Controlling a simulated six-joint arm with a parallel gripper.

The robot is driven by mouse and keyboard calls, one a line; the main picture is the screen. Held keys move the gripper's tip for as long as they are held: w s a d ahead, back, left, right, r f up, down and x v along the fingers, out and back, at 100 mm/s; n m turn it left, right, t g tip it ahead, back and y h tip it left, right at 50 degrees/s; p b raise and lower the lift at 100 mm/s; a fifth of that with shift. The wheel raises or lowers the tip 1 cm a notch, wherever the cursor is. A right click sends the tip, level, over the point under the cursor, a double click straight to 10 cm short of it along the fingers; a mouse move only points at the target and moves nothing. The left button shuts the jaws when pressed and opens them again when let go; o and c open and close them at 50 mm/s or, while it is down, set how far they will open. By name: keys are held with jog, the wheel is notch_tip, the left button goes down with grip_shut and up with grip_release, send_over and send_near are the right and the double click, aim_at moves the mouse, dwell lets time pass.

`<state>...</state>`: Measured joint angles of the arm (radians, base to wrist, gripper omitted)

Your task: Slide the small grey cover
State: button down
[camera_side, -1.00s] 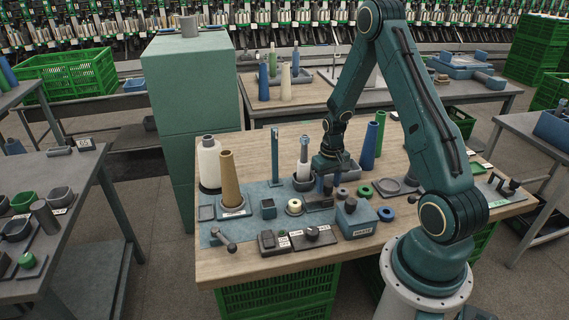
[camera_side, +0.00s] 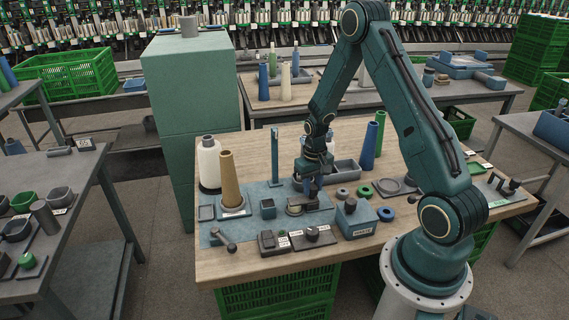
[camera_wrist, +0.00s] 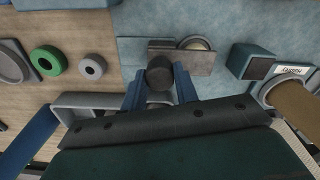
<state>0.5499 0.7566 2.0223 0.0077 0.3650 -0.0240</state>
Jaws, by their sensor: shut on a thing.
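The small grey cover is a flat plate (camera_wrist: 192,62) with a dark round knob (camera_wrist: 159,73), lying on the blue mat. My gripper (camera_wrist: 160,88) has its blue fingers on both sides of the knob and is shut on it. In the side view my gripper (camera_side: 313,186) points down at the cover (camera_side: 297,209) from above. A pale round cup or ring (camera_wrist: 196,43) shows partly past the cover's edge in the wrist view; the rest is hidden under the plate.
A brown cone (camera_side: 227,180) and a small blue block (camera_side: 268,208) stand to the left. A blue box labelled WASTE (camera_side: 356,222) stands to the right. Black labelled blocks (camera_side: 272,242) lie in front. A grey tray (camera_side: 346,172) and blue cone (camera_side: 369,147) stand behind.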

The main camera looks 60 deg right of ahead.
jog(key=shift+w+a, duration=0.2)
jog(key=shift+a, duration=0.05)
jog(key=c, duration=1.1)
grip_release()
jog(key=shift+o, duration=0.2)
jog(key=shift+d+r, duration=0.1)
jog(key=shift+r, duration=0.05)
jog(key=shift+r, duration=0.5)
notch_tip(320, 180, up, 13)
jog(key=shift+f, duration=0.2)
jog(key=shift+r, duration=0.1)
